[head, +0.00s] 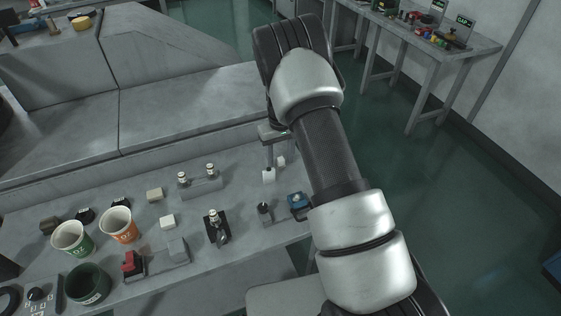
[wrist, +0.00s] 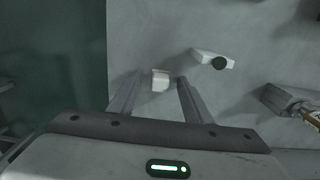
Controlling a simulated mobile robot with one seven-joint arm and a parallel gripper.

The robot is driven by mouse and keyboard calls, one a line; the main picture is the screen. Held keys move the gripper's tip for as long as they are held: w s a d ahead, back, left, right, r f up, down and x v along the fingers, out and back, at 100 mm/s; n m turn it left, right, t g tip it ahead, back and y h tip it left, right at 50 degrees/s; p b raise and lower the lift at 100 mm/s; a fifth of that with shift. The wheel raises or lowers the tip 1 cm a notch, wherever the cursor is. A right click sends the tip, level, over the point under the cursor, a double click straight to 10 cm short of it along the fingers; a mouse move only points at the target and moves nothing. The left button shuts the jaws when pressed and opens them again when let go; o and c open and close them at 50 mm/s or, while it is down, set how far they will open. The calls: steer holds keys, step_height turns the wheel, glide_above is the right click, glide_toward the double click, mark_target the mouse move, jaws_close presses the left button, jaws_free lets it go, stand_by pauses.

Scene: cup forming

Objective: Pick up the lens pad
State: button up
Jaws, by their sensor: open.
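A small off-white block (wrist: 160,80), which may be the lens pad, shows between my fingertips in the wrist view. My gripper (wrist: 159,77) is open, with one finger on each side of the block. I cannot tell whether the fingers touch it or how far above the table they are. In the head view my gripper (head: 270,158) points down over the far right part of the table. Small white pieces (head: 281,160) show beside it there, partly hidden by the finger.
A pale block with a dark round top (wrist: 218,63) lies right of the fingers in the wrist view. The grey table (head: 245,240) also holds an orange cup (head: 118,226), a green cup (head: 72,238), a blue item (head: 297,200) and a black stand (head: 217,232). The table edge is close.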

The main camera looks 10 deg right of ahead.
mark_target(281, 158)
steer(key=shift+f, duration=0.1)
steer(key=shift+c, duration=0.2)
steer(key=c, duration=1.1)
step_height(281, 158, up, 10)
steer(key=shift+r+b, duration=0.1)
steer(key=shift+b, duration=0.3)
